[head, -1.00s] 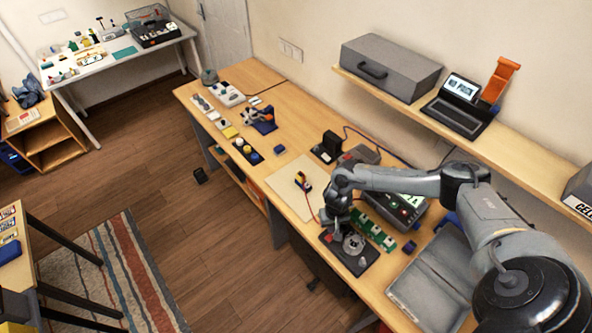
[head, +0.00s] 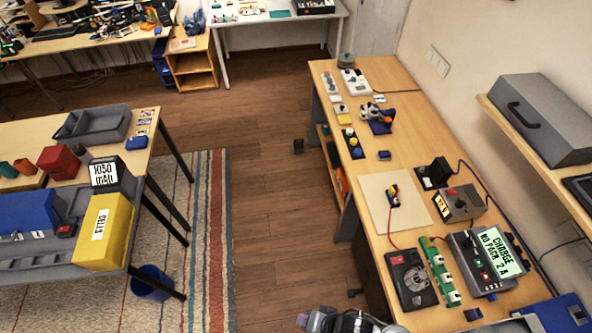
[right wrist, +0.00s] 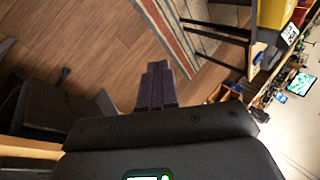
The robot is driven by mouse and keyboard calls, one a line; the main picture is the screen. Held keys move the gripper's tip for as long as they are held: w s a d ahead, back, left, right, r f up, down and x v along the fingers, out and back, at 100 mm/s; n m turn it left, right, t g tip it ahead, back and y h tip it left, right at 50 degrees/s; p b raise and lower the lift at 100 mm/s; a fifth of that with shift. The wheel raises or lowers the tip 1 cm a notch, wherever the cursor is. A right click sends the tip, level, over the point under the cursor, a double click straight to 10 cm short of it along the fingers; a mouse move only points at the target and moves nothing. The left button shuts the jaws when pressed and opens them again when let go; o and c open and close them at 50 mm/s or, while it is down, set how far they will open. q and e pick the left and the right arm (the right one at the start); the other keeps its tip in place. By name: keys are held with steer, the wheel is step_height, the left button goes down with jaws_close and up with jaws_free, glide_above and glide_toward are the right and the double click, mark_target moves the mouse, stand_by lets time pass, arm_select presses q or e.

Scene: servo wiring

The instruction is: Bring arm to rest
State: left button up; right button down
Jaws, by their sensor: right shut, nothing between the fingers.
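My right gripper (head: 316,320) shows at the bottom edge of the head view, in front of the workbench's near edge; most of its arm is cut off. In the right wrist view its dark fingers (right wrist: 157,88) are together with nothing between them, and floor and rug lie beyond. The wooden workbench (head: 405,140) runs along the right. On it, a black square fixture (head: 411,280) stands clear of the gripper. My left gripper is not in view.
A green strip board (head: 440,271) and a charger with a lit screen (head: 489,258) stand on the near bench. A yellow bin (head: 104,232) is on the left table. Open wooden floor (head: 275,220) lies between the tables. A shelf with a grey case (head: 540,118) juts out at right.

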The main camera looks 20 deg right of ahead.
steer(key=d+r+n+h, duration=0.5)
steer(key=d+r+n, duration=0.3)
steer(key=d+r, duration=0.3)
steer(key=d, duration=0.4)
steer(key=shift+s+n+g, duration=0.2)
steer(key=shift+n+g, duration=0.2)
